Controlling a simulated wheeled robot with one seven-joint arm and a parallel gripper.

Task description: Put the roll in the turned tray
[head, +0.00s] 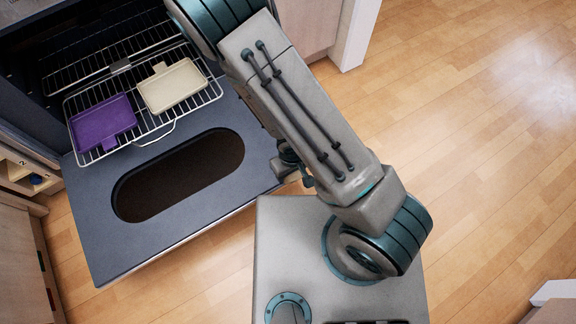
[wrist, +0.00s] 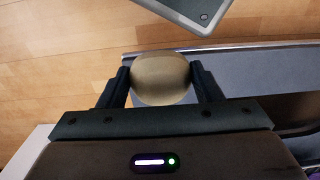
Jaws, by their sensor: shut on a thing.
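In the wrist view my gripper (wrist: 160,84) is shut on the roll (wrist: 160,72), a rounded tan-brown piece held between the two dark fingers. In the head view my arm hides the roll, and only a small part of my gripper shows beside the oven door. A purple tray (head: 103,122) and a cream tray (head: 173,86) lie side by side on the pulled-out oven rack, purple on the left. Both look empty. I cannot tell for sure which is the turned one. My gripper is apart from both, to their right.
The oven door (head: 95,222) is folded down, with a dark oval window (head: 180,175). The wire rack (head: 153,133) reaches out over it. Another rack (head: 110,50) lies deeper in the oven. Wooden floor (head: 480,150) is clear on the right.

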